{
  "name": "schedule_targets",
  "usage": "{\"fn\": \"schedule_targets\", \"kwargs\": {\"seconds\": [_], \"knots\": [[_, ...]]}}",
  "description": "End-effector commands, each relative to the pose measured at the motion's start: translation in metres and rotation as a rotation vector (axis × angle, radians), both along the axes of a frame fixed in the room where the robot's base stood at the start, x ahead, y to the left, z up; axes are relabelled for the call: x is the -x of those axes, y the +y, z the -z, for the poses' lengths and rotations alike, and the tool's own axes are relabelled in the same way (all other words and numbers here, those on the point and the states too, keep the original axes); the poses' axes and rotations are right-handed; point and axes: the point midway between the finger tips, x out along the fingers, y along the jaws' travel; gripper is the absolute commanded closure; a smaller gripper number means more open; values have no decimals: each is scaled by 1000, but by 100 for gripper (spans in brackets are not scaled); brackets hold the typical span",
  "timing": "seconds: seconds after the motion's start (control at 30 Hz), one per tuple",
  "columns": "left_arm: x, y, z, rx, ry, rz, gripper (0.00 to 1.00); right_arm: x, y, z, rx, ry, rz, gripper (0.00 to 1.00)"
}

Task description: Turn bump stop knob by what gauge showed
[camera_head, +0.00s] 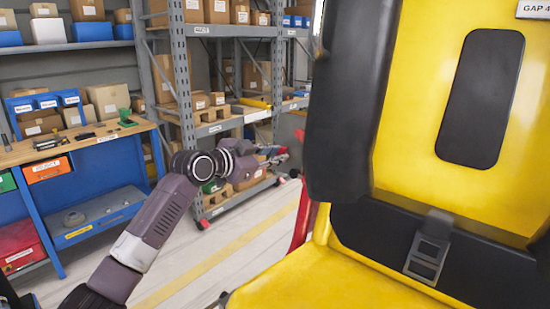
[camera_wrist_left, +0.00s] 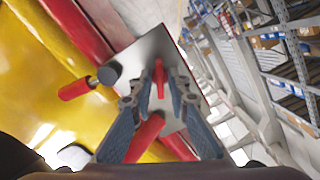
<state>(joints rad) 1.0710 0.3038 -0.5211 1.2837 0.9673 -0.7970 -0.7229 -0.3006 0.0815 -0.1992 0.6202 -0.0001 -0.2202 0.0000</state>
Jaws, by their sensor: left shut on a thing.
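In the left wrist view, my left gripper (camera_wrist_left: 160,88) is closed around a narrow red piece (camera_wrist_left: 159,72), seemingly the bump stop knob, standing against a grey metal plate (camera_wrist_left: 183,60). A red bar (camera_wrist_left: 146,135) runs below it, partly hidden by the fingers. In the head view, my left gripper (camera_head: 274,155) reaches out left of the yellow coaster seat (camera_head: 425,125); its fingertips are small and unclear there. A label reading "GAP 4" (camera_head: 532,10), cut off by the picture edge, is at the top right. No gauge dial is visible. My right gripper is out of view.
A red handle (camera_wrist_left: 77,88) and dark round cap (camera_wrist_left: 109,73) sit left of the plate. A black padded restraint (camera_head: 345,100) stands close to my left gripper. Blue workbench (camera_head: 120,140) and grey shelving (camera_head: 183,80) stand behind. Floor (camera_head: 235,235) between is clear.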

Motion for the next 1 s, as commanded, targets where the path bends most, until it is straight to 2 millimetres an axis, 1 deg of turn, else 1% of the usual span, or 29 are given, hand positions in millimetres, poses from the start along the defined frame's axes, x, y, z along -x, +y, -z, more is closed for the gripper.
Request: {"fn": "schedule_targets", "kwargs": {"seconds": [0.3, 0.83, 0.87, 0.9, 1.0], "knots": [[0, 0, -1, -89, -69, 24, 100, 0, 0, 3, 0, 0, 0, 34], [0, -1, -3, -103, -81, 28, 100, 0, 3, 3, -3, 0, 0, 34], [0, -1, -3, -102, -81, 28, 81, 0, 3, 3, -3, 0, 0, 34], [0, -1, -3, -102, -81, 28, 76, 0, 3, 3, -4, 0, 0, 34], [0, -1, -2, -102, -80, 29, 76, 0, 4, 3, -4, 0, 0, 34]]}}
